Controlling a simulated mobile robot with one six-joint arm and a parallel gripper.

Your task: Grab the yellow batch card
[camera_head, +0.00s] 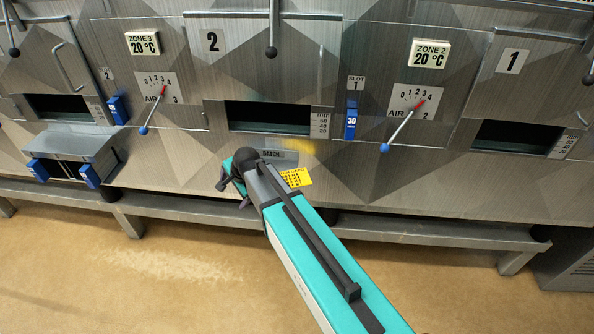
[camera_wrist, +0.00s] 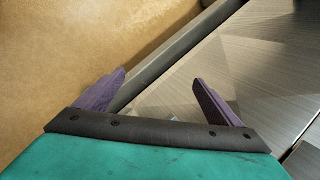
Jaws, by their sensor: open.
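The yellow batch card (camera_head: 296,178) has dark printing and shows in the head view just right of my arm's end, below the grey BATCH label (camera_head: 272,154). My arm hides part of the area beside it. The card is not visible in the wrist view. My gripper (camera_wrist: 158,78) is open, with two purple fingers spread wide and nothing between them. In the wrist view it faces the metal panel and the floor.
The steel dryer front has dark slots (camera_head: 268,118), blue tags (camera_head: 351,124) and levers with blue knobs (camera_head: 385,147). An open tray-like hood (camera_head: 75,145) juts out at left. A metal rail (camera_head: 430,233) runs along the bottom. The brown floor (camera_head: 150,270) is clear.

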